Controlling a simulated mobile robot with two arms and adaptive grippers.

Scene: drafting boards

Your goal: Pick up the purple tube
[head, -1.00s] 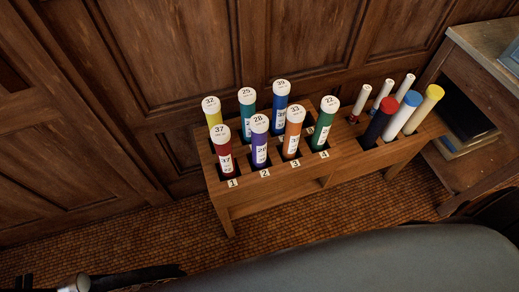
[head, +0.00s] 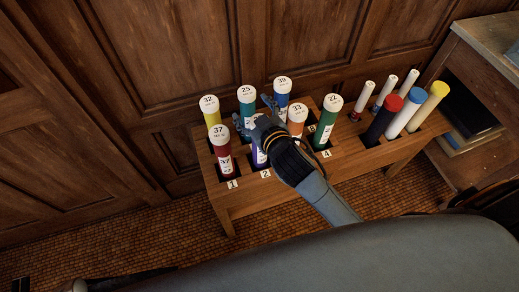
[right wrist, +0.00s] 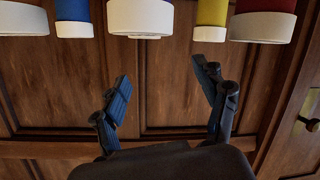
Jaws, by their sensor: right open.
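The purple tube (head: 259,156) stands in slot 2 of the wooden rack (head: 290,178), in the front row between the red and orange tubes. My right gripper (head: 252,111) is above it and hides most of its white cap; only a strip of its body shows. The gripper is open, with one finger on each side. In the right wrist view, the two fingers (right wrist: 163,75) are spread with nothing between them. A large white cap (right wrist: 141,18) is ahead of them at the top edge, probably the purple tube's. Contact cannot be told. My left gripper is not in view.
Close neighbours are the red tube (head: 221,150), orange tube (head: 296,122), teal tube (head: 247,101) and blue tube (head: 282,92). Yellow (head: 210,111) and green tubes (head: 326,122) stand further out. More tubes fill the rack's right end. A wooden panelled wall (head: 160,60) is behind.

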